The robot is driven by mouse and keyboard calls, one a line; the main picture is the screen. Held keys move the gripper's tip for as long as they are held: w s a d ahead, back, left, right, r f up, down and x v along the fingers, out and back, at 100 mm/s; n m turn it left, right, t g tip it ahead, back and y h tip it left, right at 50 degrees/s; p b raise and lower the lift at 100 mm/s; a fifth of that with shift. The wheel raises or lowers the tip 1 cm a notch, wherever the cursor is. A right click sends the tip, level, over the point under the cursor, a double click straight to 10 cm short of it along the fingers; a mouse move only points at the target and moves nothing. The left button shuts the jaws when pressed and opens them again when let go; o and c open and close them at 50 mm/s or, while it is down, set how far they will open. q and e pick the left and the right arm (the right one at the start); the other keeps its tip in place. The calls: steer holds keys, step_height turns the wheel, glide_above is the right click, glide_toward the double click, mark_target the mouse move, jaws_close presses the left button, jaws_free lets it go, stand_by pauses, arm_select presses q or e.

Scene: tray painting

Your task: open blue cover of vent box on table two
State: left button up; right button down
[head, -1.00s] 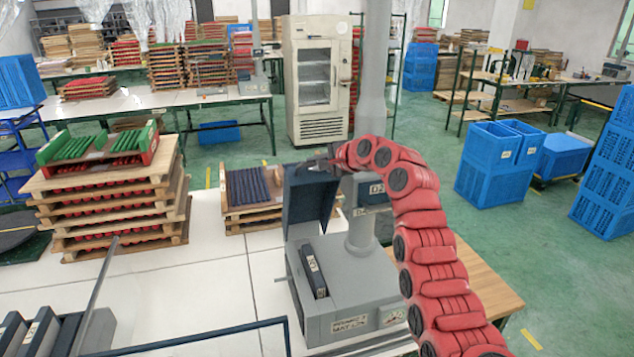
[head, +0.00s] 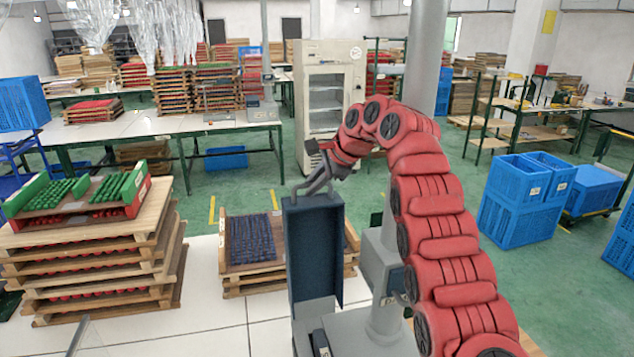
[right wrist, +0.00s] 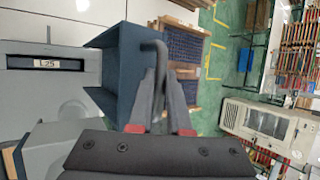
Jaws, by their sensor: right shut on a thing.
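The dark blue cover (head: 314,252) of the vent box stands raised, roughly upright, in the head view. It also shows in the right wrist view (right wrist: 124,72). The grey vent box (head: 362,335) is below it, mostly cut off by the lower edge; its body also shows in the right wrist view (right wrist: 45,100) with a label. My right gripper (head: 306,188) is at the cover's top edge, and in the right wrist view its fingers (right wrist: 160,85) are shut on the bent dark handle (right wrist: 158,52) of the cover. My left gripper is not in view.
Stacked wooden trays (head: 95,250) stand on the white table to the left. A tray of dark blue pieces (head: 250,238) sits behind the cover. A grey post (head: 388,265) rises beside the box. Blue crates (head: 515,205) stand on the floor at right.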

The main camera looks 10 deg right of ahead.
steer(key=shift+f, duration=0.3)
steer(key=c, duration=1.3)
jaws_free()
steer(key=o, duration=0.4)
steer(key=shift+w, duration=0.15)
steer(key=shift+o, duration=0.2)
steer(key=shift+r, duration=0.2)
